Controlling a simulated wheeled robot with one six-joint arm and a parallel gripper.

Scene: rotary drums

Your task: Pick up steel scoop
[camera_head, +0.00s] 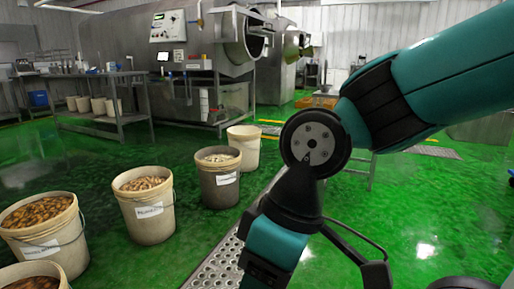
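I cannot make out a steel scoop in this view. My teal and black arm comes in from the upper right, bends at a dark round joint and runs down past the bottom edge. My gripper's fingertips do not show, so whether they are open or shut is hidden. The arm covers part of the floor and the area behind it.
Labelled buckets stand on the green floor at left: one of brown pieces (43,246), one of pale pieces (149,223), a grey one (221,187). An empty-looking cream bucket (244,153) stands behind. A perforated metal surface (213,272) lies low centre. Steel drum machines (215,45) stand behind.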

